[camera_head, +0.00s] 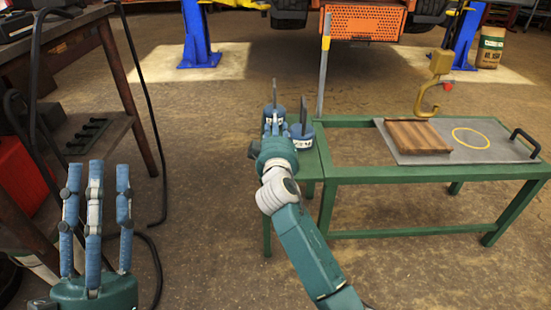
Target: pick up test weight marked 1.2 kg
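My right gripper (276,124) reaches over the bench end, close beside both weights. Its fingers are mostly hidden by its own hand, and I cannot tell whether it touches a weight. My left gripper (96,172) is open and empty at lower left, fingers pointing up.
The bench bears a grey plate (495,147) with a wooden board (417,135), a yellow ring and a black handle (525,141). A brown table (62,45) stands at left. Blue lift posts and an orange machine are behind.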

